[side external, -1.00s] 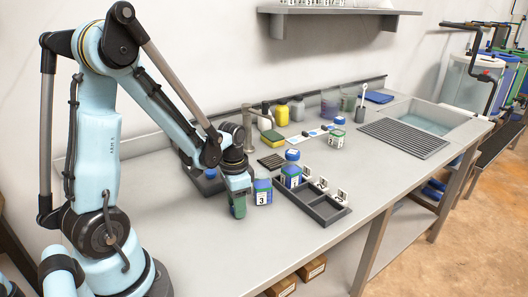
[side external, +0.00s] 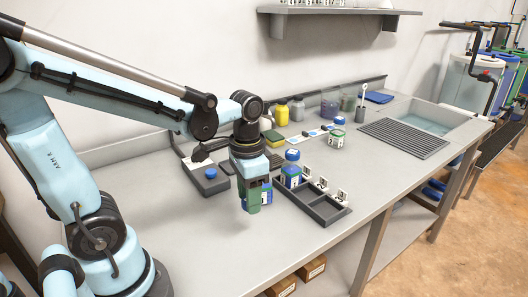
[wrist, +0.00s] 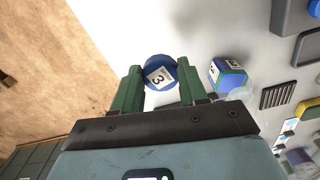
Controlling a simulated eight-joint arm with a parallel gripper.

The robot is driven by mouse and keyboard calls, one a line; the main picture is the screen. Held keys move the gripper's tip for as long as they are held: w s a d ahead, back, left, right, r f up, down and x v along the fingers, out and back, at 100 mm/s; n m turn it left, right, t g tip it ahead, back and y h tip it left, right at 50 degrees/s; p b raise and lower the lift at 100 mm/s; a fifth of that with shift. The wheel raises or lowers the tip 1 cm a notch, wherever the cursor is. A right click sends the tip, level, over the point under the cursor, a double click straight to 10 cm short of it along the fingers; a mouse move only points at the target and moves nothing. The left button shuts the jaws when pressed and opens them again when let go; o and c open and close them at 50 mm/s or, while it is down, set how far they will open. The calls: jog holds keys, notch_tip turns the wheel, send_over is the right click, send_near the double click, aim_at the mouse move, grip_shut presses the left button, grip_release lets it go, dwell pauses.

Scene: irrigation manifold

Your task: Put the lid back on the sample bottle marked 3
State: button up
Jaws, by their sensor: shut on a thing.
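My gripper (side external: 250,204) has green fingers and is low over the bench; in the wrist view (wrist: 160,85) it is shut on a round blue lid (wrist: 160,70) with a white label reading 3.
A dark compartment tray (side external: 325,215) with number cards is to the right; another blue bottle (side external: 291,176) is at its back end. A grey device with a blue knob (side external: 210,173) is behind left. The front bench is clear.

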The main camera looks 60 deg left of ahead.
jog(key=shift+s+d+r, duration=0.1)
jog(key=shift+d+r, duration=0.45)
jog(key=shift+d, duration=0.25)
jog(key=shift+w+r, duration=0.25)
jog(key=shift+w, duration=0.05)
jog(key=w+a+r+n, duration=0.5)
jog(key=w+a, duration=0.4)
jog(key=a, duration=0.2)
jog(key=shift+f, duration=3.05)
jog(key=shift+f, duration=0.2)
jog(key=o, duration=1.6)
